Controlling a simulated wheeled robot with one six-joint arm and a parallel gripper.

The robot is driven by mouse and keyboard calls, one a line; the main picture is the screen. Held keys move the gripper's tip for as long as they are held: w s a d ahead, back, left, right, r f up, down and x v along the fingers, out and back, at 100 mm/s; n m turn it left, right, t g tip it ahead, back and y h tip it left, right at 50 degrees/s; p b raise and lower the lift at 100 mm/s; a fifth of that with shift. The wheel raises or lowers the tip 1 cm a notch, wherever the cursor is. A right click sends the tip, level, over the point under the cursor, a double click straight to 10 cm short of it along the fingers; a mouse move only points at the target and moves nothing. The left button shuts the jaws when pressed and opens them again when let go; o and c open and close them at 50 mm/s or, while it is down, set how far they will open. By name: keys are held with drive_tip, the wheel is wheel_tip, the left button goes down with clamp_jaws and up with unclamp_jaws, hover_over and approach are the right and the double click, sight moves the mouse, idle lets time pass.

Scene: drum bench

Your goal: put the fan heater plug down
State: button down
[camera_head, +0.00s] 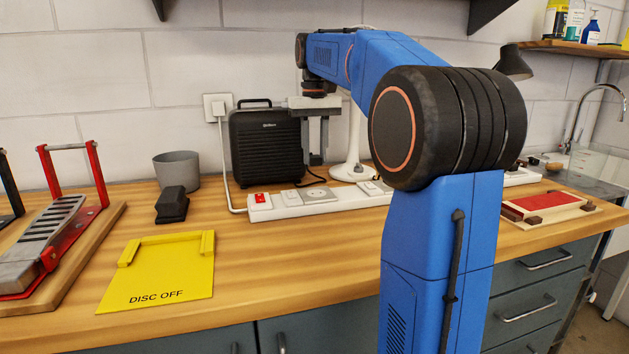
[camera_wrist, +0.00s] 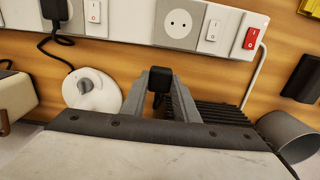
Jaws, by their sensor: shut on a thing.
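My gripper (camera_head: 316,156) hangs pointing down in front of the black fan heater (camera_head: 262,148), behind the white power strip (camera_head: 272,212). In the wrist view, my gripper (camera_wrist: 162,90) is shut on a small black plug (camera_wrist: 156,82). The plug is in the air, apart from the strip's grey socket (camera_wrist: 180,22), which shows empty. The strip (camera_wrist: 132,18) also shows in the wrist view, with a lit red switch (camera_wrist: 251,39) at one end. The heater's ribbed body (camera_wrist: 218,112) lies partly hidden behind a finger.
A second black plug (camera_wrist: 54,10) sits in the strip. The lamp base (camera_head: 352,173) stands close right of my gripper. A grey cup (camera_head: 176,171), a black block (camera_head: 171,205) and a yellow "DISC OFF" plate (camera_head: 160,272) are left. Bare wood (camera_head: 290,270) lies before the strip.

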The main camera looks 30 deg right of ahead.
sight(315, 156)
drive_tip(key=shift+f, duration=3.5)
drive_tip(key=shift+f, duration=0.6)
drive_tip(key=c, duration=1.4)
unclamp_jaws()
wheel_tip(315, 156, up, 13)
drive_tip(key=shift+r, duration=0.1)
